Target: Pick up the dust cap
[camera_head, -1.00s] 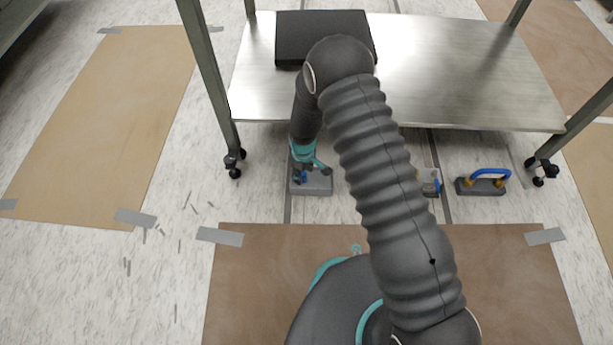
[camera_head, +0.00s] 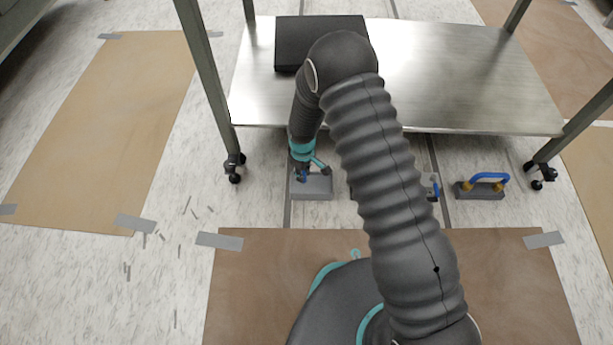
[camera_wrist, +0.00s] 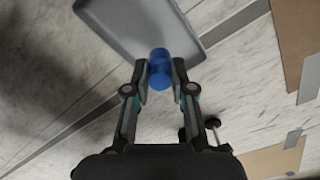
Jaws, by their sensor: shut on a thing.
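The dust cap (camera_wrist: 160,68) is a small blue rounded piece between the two fingertips in the wrist view. My gripper (camera_wrist: 160,78) is shut on it, one finger on each side. In the head view my gripper (camera_head: 311,168) is just above a grey block (camera_head: 318,187) on the floor, in front of the low metal shelf. The block (camera_wrist: 125,25) also shows behind the cap in the wrist view. I cannot tell whether the cap is clear of the block.
A metal shelf (camera_head: 460,80) on wheeled legs bears a black box (camera_head: 300,40). To the right stand a partly hidden fixture (camera_head: 432,187) and a grey block with a blue hose (camera_head: 489,178). Taped brown sheets (camera_head: 250,285) and small scraps (camera_head: 190,210) lie on the floor.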

